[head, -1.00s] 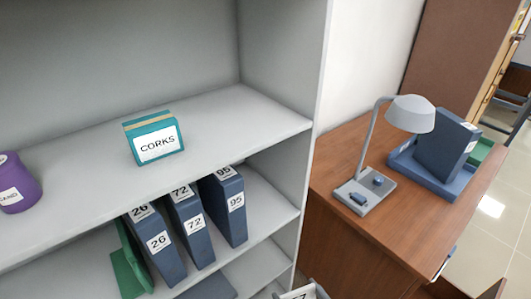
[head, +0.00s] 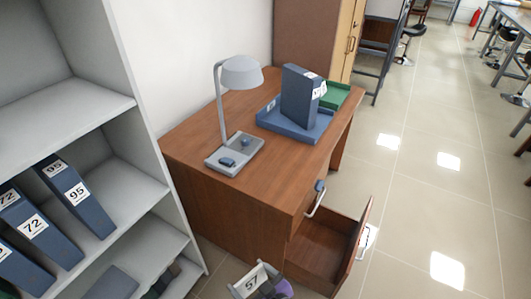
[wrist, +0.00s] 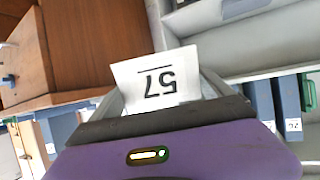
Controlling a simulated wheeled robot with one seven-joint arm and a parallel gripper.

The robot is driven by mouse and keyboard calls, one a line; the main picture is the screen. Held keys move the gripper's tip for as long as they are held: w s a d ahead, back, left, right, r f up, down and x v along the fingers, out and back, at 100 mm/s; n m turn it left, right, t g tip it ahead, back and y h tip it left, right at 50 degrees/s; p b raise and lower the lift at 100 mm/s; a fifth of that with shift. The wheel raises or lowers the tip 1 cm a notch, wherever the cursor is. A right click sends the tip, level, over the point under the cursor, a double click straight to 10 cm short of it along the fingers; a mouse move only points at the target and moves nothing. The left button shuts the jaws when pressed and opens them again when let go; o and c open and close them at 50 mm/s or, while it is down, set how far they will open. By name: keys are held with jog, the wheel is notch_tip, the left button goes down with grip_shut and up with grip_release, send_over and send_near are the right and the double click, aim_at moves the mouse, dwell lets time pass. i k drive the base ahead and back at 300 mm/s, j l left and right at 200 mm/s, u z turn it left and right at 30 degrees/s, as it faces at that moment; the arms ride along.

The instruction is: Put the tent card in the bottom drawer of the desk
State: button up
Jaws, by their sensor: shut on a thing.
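The tent card, white with a black 57, is between the fingers of my gripper (head: 258,275) at the bottom of the head view. In the wrist view the tent card (wrist: 155,80) shows upside down, with my gripper shut on it. The wooden desk (head: 215,185) stands to the right of the shelf unit. Its bottom drawer (head: 325,245) is pulled open and looks empty in the part I see. My gripper is left of the open drawer, in front of the desk's side.
A desk lamp (head: 235,110) and a blue tray (head: 295,125) holding a blue binder (head: 299,95) stand on the desk. A grey shelf unit (head: 75,110) with numbered binders is at left. Tiled floor (head: 430,200) is clear at right.

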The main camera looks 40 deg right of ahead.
aim_at(320, 254)
jog(key=k+l, duration=0.1)
jog(key=l, duration=0.95)
jog(key=k+l, duration=0.15)
jog(key=l, duration=0.9)
jog(key=k+l, duration=0.15)
jog(key=l, duration=0.35)
jog(key=i+l, duration=0.1)
jog(key=l, duration=0.35)
jog(key=i+l, duration=0.15)
jog(key=l, duration=0.3)
jog(key=i+l, duration=0.1)
jog(key=l, duration=0.35)
jog(key=i+l+u, duration=0.1)
jog(key=l, duration=0.4)
jog(key=i+l, duration=0.1)
jog(key=l, duration=0.35)
jog(key=i+l, duration=0.2)
jog(key=l, duration=0.2)
jog(key=i+l, duration=0.2)
jog(key=l, duration=0.15)
jog(key=i+l, duration=0.2)
jog(key=l, duration=0.2)
jog(key=i+l, duration=0.2)
jog(key=l, duration=0.15)
